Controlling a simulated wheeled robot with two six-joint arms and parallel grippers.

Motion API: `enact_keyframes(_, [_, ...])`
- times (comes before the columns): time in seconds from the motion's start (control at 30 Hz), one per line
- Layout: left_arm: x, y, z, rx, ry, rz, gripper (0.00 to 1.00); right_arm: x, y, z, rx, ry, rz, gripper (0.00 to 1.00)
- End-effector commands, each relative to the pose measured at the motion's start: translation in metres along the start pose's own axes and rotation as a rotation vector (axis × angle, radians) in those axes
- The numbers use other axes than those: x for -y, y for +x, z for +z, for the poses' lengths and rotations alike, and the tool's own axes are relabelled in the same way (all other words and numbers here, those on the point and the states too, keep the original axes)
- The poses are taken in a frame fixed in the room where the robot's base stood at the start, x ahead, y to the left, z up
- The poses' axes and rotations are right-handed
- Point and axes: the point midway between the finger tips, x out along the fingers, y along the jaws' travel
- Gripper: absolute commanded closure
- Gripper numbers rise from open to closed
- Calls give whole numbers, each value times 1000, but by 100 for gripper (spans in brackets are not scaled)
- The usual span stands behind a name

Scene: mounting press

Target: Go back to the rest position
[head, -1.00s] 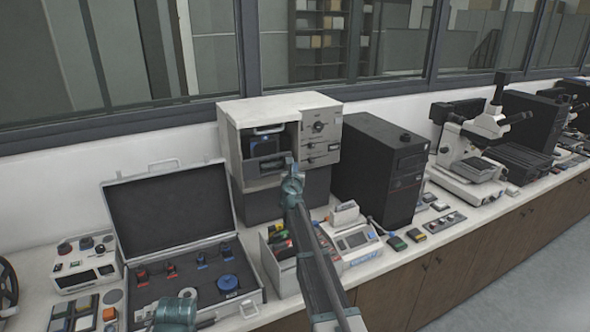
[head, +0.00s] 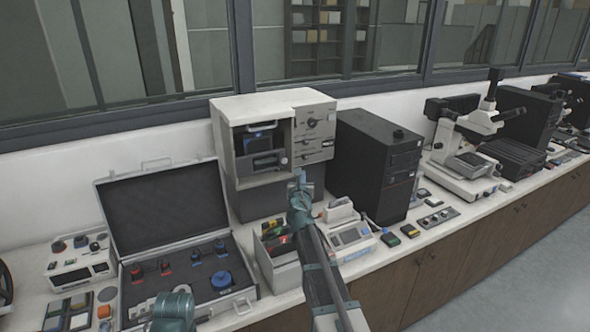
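The mounting press (head: 272,135) is a white cabinet on a dark base at the back of the bench, with an open front bay. My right gripper (head: 301,178) is in front of the press, below and right of its bay. It is small and seen from behind, so I cannot tell whether its fingers are open or shut. My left arm shows only as a teal wrist part at the bottom edge, in front of the open case (head: 245,304). The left gripper's fingers are not clearly visible.
The case holds red and blue fittings. A microscope (head: 470,150) stands further right. Open air lies above the bench front.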

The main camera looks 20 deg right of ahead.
Motion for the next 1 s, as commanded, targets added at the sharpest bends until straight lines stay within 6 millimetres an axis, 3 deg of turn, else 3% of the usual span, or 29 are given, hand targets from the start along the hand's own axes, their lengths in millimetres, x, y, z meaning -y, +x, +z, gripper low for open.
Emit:
enact_keyframes(0.03, [0, -1, 0, 0, 0, 0, 50, 6, -13, 0, 0, 0, -1, 100])
enact_keyframes(0.13, [0, -2, 0, 0, 0, 0, 50, 12, -22, 0, 0, 0, 0, 100])
enact_keyframes(0.5, [0, -2, 0, 0, 0, 0, 50, 13, -25, 0, -2, 9, -1, 100])
enact_keyframes(0.63, [0, 0, 0, 0, 0, 0, 50, 3, -42, -12, -42, 179, -39, 100])
enact_keyframes(0.77, [0, 3, 0, 0, 0, 0, 50, -20, -85, -50, -156, 590, -159, 100])
enact_keyframes(0.9, [-1, 6, 0, 0, 0, 0, 50, -52, -155, -112, -328, 1082, -387, 100])
enact_keyframes(1.0, [-1, 8, 0, 0, 0, 0, 50, -74, -210, -152, -437, 1349, -587, 100])
